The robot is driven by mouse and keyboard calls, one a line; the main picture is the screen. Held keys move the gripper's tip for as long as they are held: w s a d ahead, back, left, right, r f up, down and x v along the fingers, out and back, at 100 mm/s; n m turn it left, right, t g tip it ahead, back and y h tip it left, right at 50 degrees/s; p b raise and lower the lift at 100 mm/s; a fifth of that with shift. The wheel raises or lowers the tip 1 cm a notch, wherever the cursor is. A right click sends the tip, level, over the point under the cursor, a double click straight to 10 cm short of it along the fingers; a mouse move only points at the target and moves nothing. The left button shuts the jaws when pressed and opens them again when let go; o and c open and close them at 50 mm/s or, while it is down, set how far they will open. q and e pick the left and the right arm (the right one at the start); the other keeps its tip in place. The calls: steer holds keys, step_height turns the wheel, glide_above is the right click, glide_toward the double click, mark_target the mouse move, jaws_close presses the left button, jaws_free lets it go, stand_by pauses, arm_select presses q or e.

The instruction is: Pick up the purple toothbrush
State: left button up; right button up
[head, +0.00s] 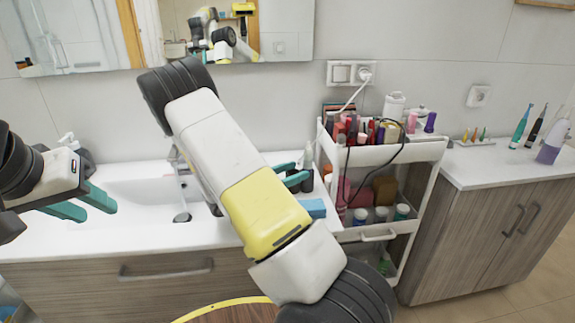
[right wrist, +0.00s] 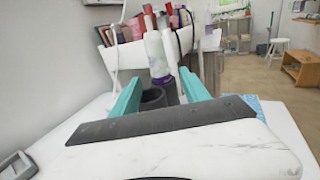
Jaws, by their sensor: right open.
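A purple-and-white upright item (head: 551,143) that looks like the purple toothbrush stands on the right-hand counter, beside a teal toothbrush (head: 521,126) and a black one (head: 535,127). My right gripper (head: 298,171) is at the sink's right end, far left of it, partly hidden behind my arm. In the right wrist view its teal fingers (right wrist: 162,76) are apart, with a dark cup (right wrist: 152,98) between or just beyond them; contact is unclear. My left gripper (head: 90,204) is over the sink's left side, its teal fingers apart and nothing seen between them.
A white cart (head: 428,150) full of bottles and cosmetics stands between the sink (head: 130,190) and the right-hand wooden cabinet (head: 470,225). A cable hangs from the wall socket (head: 350,74) over the cart.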

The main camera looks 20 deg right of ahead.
mark_target(303, 168)
steer(key=x, duration=0.5)
steer(key=shift+d, duration=0.15)
jaws_close()
